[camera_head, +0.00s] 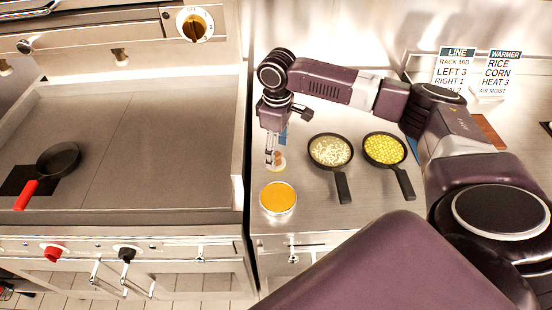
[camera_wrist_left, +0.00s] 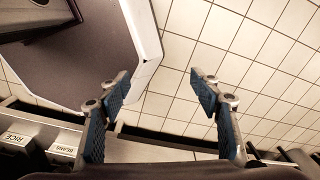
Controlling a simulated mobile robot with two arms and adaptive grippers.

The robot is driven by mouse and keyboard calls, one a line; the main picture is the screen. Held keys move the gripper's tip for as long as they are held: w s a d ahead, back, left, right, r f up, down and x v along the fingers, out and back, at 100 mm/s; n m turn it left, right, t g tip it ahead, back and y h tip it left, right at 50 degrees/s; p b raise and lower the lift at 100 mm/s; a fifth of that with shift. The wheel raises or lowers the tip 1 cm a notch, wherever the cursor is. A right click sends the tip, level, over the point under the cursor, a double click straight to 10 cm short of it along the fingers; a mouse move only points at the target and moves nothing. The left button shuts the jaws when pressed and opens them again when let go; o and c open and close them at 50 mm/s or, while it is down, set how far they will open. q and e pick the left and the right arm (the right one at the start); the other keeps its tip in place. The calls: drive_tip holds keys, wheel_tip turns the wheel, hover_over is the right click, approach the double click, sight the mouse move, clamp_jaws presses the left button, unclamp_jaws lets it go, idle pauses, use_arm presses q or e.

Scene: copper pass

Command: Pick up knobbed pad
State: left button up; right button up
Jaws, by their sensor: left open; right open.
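My right gripper (camera_head: 276,146) is open and points down over the steel counter, behind the orange-filled round container (camera_head: 278,198). A small pale round thing with brown-orange marks (camera_head: 279,162) is at its fingertips, partly hidden by them. I cannot tell whether this is the knobbed pad or whether the fingers touch it. No other thing is clearly a knobbed pad. My left gripper (camera_wrist_left: 159,87) is open and empty in the left wrist view, with blue finger pads, above a tiled floor. It is not in the head view.
Two dark pans, one of rice (camera_head: 330,151) and one of yellow corn (camera_head: 384,149), stand right of my right gripper. A red-handled pan (camera_head: 58,160) is on the griddle (camera_head: 150,140) at left. Signs (camera_head: 455,68) stand at the back. Labelled bins (camera_wrist_left: 45,143) show in the left wrist view.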

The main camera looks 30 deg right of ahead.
wheel_tip(320, 180, down, 3)
drive_tip(key=shift+w+a+r, duration=0.1)
drive_tip(key=shift+r, duration=0.1)
drive_tip(key=shift+f, duration=0.3)
drive_tip(key=c, duration=1.4)
use_arm(q)
drive_tip(key=w, duration=0.1)
drive_tip(key=w+r, duration=0.1)
drive_tip(key=shift+w+d, duration=0.1)
drive_tip(key=shift+w, duration=0.3)
use_arm(e)
drive_tip(key=shift+o, duration=0.2)
use_arm(q)
drive_tip(key=shift+w, duration=0.1)
use_arm(e)
drive_tip(key=shift+r, duration=0.1)
drive_tip(key=shift+r, duration=0.6)
use_arm(q)
drive_tip(key=shift+w+f+b, duration=0.15)
drive_tip(key=shift+f+b, duration=0.55)
drive_tip(key=shift+f, duration=0.05)
drive_tip(key=shift+w+f+b, duration=0.1)
drive_tip(key=shift+f+b, duration=0.55)
drive_tip(key=shift+f, duration=0.05)
use_arm(e)
wheel_tip(320, 180, up, 19)
drive_tip(key=shift+f, duration=0.2)
